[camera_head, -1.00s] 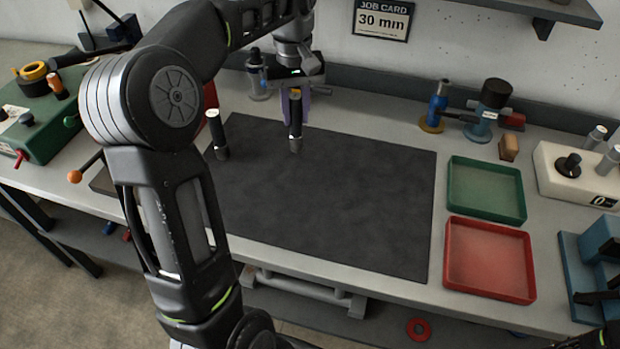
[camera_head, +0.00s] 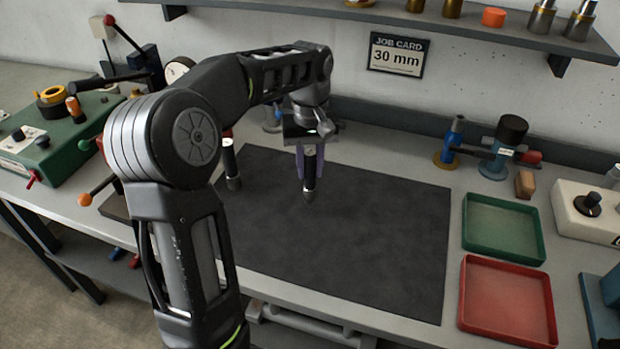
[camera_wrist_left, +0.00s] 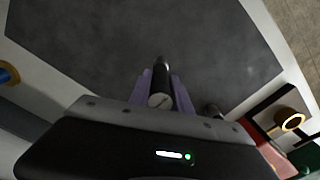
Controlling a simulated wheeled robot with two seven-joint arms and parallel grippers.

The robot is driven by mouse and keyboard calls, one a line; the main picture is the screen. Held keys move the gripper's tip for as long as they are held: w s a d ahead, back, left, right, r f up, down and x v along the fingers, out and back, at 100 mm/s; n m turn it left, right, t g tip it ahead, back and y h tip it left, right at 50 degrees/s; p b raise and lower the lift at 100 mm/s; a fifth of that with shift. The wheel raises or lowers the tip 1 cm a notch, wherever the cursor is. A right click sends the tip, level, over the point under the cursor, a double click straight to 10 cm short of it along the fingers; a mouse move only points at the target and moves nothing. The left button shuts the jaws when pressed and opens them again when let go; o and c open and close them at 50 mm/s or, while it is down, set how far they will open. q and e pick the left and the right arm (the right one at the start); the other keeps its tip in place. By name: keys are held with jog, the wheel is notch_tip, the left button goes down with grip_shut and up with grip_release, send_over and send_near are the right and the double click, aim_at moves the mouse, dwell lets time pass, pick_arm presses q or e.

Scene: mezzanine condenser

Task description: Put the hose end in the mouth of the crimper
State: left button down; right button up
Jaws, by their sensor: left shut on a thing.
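My left gripper (camera_head: 309,172) is shut on a dark, upright cylindrical piece with a grey end, which looks like the hose end (camera_head: 309,188). Its dark lower tip points down over the black mat (camera_head: 350,235); I cannot tell whether it touches. The left wrist view shows the hose end (camera_wrist_left: 161,88) between the purple fingers (camera_wrist_left: 160,92). My right gripper is out of view.
A green tray (camera_head: 505,262) and a red tray (camera_head: 467,310) lie right of the mat. Blue tools (camera_head: 497,160), a wooden block (camera_head: 524,184) and a white box (camera_head: 570,218) stand behind them. A shelf (camera_head: 480,28) overhangs the back right. Most of the mat is clear.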

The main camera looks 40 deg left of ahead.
aim_at(310, 179)
pick_arm(q)
notch_tip(310, 179, down, 3)
jog(key=shift+r, duration=0.1)
jog(key=shift+f, duration=0.45)
jog(key=shift+f, duration=0.1)
jog(key=c, duration=1.2)
grip_release()
